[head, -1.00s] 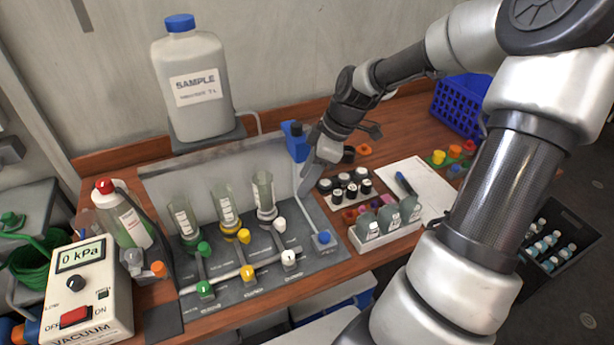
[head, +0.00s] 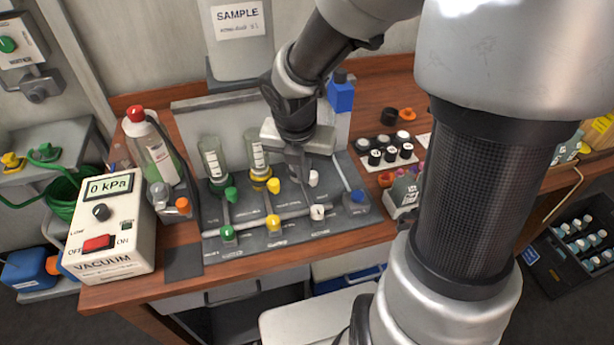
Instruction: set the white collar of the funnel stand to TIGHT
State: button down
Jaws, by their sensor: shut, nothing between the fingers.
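The funnel stand (head: 232,205) is a grey panel on the wooden bench, with green, yellow and white columns. Its white column is at the right, with an upper white knob (head: 314,178) and a lower white knob (head: 317,212). I cannot tell which white part is the collar, and its TIGHT marking is not readable. My gripper (head: 301,182) points down over the white column, shut and empty, just left of the upper white knob. Whether it touches anything is unclear. My gripper and wrist hide the white column's funnel.
Left of the stand are a red-capped bottle (head: 150,150) and the vacuum box (head: 108,262) reading 0 kPa. A blue knob (head: 358,196) is on the stand's right end. A rack of dark vials (head: 388,150) stands beyond it. My arm covers the right side.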

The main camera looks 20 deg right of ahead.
jog(key=b+x, duration=0.4)
jog(key=x, duration=0.5)
jog(key=shift+f, duration=0.15)
jog(key=w, duration=0.1)
jog(key=w+d, duration=0.1)
jog(key=shift+w+d, duration=0.25)
jog(key=shift+w, duration=0.1)
jog(key=shift+w+d, duration=0.25)
jog(key=shift+w, duration=0.15)
